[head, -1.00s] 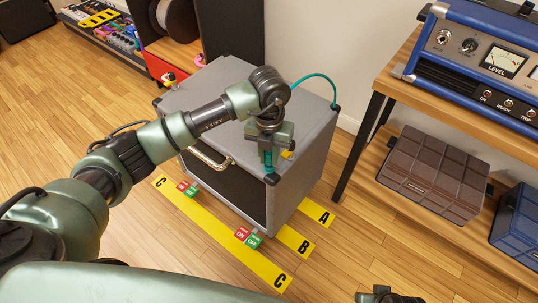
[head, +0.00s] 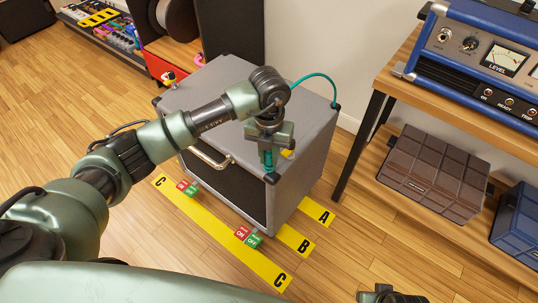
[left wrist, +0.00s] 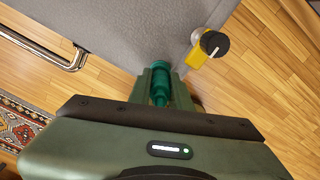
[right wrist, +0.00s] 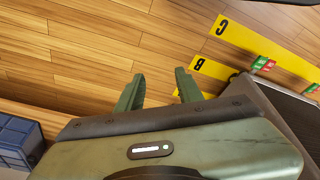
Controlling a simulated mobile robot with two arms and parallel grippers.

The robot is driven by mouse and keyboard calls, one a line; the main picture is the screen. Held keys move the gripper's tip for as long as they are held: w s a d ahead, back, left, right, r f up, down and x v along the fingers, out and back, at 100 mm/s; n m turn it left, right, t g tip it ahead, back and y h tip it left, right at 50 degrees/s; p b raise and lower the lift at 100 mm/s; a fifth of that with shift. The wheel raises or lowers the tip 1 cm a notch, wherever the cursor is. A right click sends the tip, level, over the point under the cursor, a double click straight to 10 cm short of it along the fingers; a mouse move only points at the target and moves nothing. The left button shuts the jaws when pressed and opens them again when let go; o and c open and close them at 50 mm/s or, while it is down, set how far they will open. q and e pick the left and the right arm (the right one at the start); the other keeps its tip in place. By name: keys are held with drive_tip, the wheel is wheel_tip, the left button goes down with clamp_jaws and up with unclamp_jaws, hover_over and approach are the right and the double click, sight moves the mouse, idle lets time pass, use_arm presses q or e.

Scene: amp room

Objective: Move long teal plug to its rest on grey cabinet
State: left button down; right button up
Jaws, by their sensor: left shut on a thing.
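The long teal plug (head: 268,158) is between the fingers of my left gripper (head: 268,160), which is shut on it. The plug stands roughly upright at the front right corner of the grey cabinet's (head: 205,100) top. In the left wrist view the plug (left wrist: 160,82) shows between the fingers, beside the cabinet's edge; whether its lower end touches the cabinet is hard to tell. A teal cable (head: 318,76) arches at the cabinet's back right corner. In the right wrist view my right gripper (right wrist: 158,92) is open and empty, above the wood floor.
A yellow piece with a black knob (left wrist: 212,45) sits at the cabinet's edge. Yellow strips with letters (head: 250,262) and red-green ON/OFF tags (head: 248,238) lie in front. A wooden shelf (head: 400,100) with a blue amplifier (head: 490,55) and a brown case (head: 435,172) stands right.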

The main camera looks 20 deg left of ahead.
use_arm(q)
drive_tip(key=c, duration=1.2)
unclamp_jaws()
